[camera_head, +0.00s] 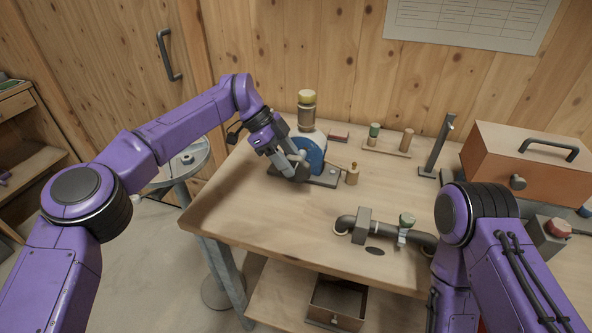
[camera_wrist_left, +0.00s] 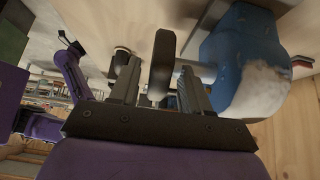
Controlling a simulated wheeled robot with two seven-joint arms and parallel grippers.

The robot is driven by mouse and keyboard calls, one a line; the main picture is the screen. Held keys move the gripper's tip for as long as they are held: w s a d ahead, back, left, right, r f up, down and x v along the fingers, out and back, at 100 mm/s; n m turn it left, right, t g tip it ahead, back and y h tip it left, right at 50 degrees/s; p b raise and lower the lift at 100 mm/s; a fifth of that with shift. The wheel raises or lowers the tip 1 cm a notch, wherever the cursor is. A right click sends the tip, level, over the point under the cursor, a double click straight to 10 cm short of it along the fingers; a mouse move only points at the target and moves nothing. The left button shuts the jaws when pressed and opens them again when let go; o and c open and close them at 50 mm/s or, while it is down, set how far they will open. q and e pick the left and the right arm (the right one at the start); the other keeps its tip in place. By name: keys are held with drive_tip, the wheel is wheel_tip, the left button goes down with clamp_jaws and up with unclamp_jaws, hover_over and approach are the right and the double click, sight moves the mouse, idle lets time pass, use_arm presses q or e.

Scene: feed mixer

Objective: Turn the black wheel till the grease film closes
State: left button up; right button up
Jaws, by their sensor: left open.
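A blue rounded housing (camera_head: 314,153) stands on a grey base plate (camera_head: 322,181) on the workbench. My left gripper (camera_head: 290,172) is at its near left side, pointing down. In the left wrist view my left gripper (camera_wrist_left: 158,82) is open, with a finger on each side of the dark wheel (camera_wrist_left: 162,62), which is seen nearly edge-on. I cannot tell if either finger touches it. The blue housing (camera_wrist_left: 228,62) is to the right of the fingers and carries a whitish patch (camera_wrist_left: 264,88); I cannot tell if this is grease. My right gripper is out of view.
A yellow-capped bottle (camera_head: 306,112) stands behind the housing, and a small brass-coloured piece (camera_head: 352,174) to its right. A dark pipe with a valve (camera_head: 364,222) lies near the front edge. An orange toolbox (camera_head: 520,160) is at right. The bench middle is clear.

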use_arm(q)
drive_tip(key=v, duration=0.7)
drive_tip(key=shift+r, duration=0.15)
